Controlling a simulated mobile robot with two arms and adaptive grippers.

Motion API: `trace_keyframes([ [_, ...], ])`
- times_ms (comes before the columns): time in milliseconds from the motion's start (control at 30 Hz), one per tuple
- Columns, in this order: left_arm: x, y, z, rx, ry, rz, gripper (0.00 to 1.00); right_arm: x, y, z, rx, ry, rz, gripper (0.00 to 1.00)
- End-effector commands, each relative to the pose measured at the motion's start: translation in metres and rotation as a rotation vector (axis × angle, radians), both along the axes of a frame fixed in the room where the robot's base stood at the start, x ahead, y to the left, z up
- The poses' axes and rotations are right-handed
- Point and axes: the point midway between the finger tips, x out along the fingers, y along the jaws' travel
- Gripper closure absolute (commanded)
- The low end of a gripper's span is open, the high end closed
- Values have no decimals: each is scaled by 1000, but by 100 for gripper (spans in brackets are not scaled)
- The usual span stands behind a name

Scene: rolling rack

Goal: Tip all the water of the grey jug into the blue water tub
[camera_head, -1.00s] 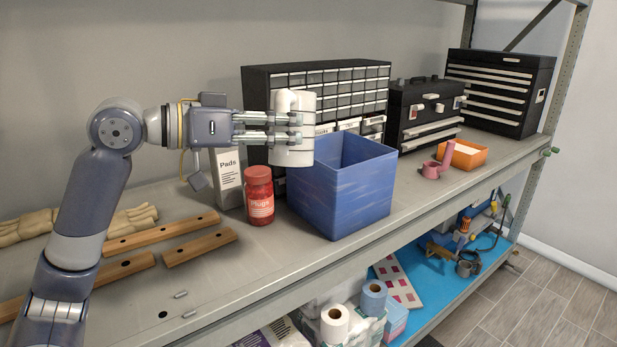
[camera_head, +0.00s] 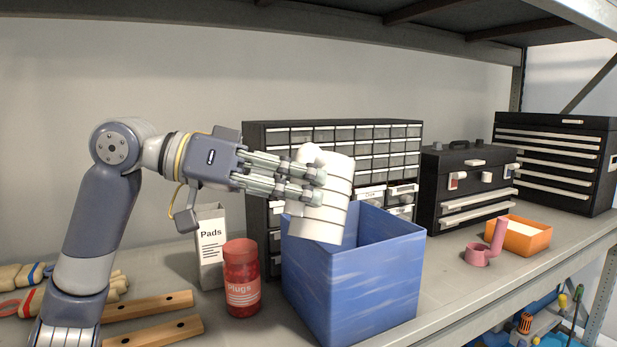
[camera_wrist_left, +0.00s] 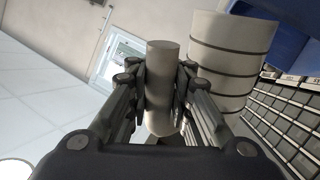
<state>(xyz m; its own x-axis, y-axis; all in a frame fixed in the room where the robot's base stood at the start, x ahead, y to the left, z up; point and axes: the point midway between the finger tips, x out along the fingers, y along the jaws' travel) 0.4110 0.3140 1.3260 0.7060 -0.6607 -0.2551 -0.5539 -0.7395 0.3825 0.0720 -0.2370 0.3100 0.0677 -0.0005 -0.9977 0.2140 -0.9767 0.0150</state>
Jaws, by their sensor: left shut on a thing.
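The grey jug (camera_head: 334,215) looks pale, with thin dark rings, and leans with its top to the right in the head view. My left gripper (camera_head: 312,184) is shut on the jug's handle, which shows between the fingers in the left wrist view (camera_wrist_left: 161,88). The jug's body (camera_wrist_left: 230,55) is beside the fingers there. The blue water tub (camera_head: 350,290) stands on the shelf, open at the top. The jug is at the tub's left side, overlapping its rim in the picture. The water and the tub's floor are hidden. My right gripper is not in view.
A red jar of plugs (camera_head: 242,280) and a box of pads (camera_head: 211,248) stand left of the tub. A drawer cabinet (camera_head: 270,150) is behind it. To the right are a pink pipe piece (camera_head: 480,255), an orange bin (camera_head: 517,238) and toolboxes (camera_head: 460,190).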

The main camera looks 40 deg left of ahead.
Motion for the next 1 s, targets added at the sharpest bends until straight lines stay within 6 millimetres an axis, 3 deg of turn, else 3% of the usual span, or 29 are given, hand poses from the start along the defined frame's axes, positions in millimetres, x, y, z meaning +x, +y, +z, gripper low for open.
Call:
trace_keyframes([
  [33,1,1,8,-10,35,0,100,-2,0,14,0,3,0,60],
  [167,4,1,10,-34,125,1,100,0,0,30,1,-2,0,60],
  [500,9,3,15,-96,348,1,100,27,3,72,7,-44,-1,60],
  [1000,29,8,18,-161,585,0,100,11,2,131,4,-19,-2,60],
])
